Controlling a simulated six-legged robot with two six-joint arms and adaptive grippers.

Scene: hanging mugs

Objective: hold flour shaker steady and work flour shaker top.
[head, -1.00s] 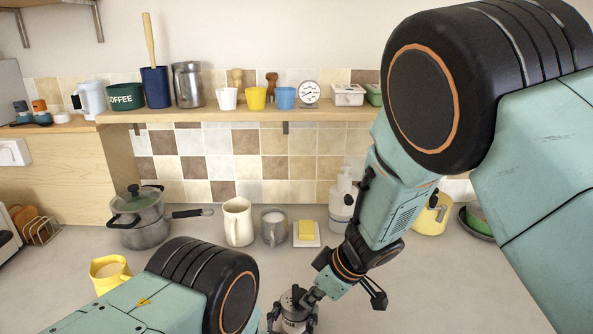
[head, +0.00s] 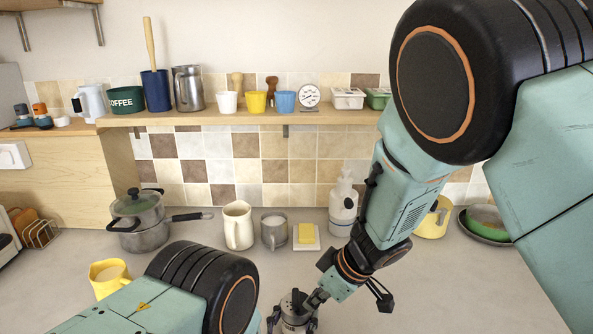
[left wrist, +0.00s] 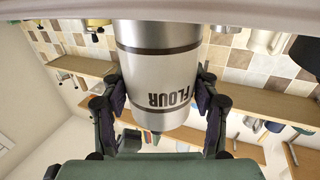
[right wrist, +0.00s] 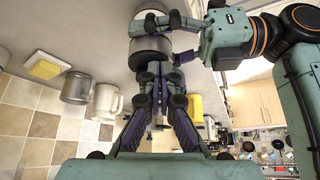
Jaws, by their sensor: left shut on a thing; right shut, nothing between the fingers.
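The flour shaker is a white and grey metal can with a dark band and a FLOUR label. It fills the middle of the left wrist view (left wrist: 160,75), its label upside down there. My left gripper (left wrist: 158,98) is shut around its body, one finger on each side. In the head view, the shaker's grey top (head: 293,305) shows at the bottom edge, its lower part cut off. My right gripper (right wrist: 162,72) is shut and empty, its fingertips close by the shaker (right wrist: 150,46). I cannot tell whether they touch it.
A yellow mug (head: 110,278) stands left of my left arm. A cream pitcher (head: 238,226), a grey mug (head: 275,230), butter on a dish (head: 306,235) and a white pump bottle (head: 343,205) stand behind.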

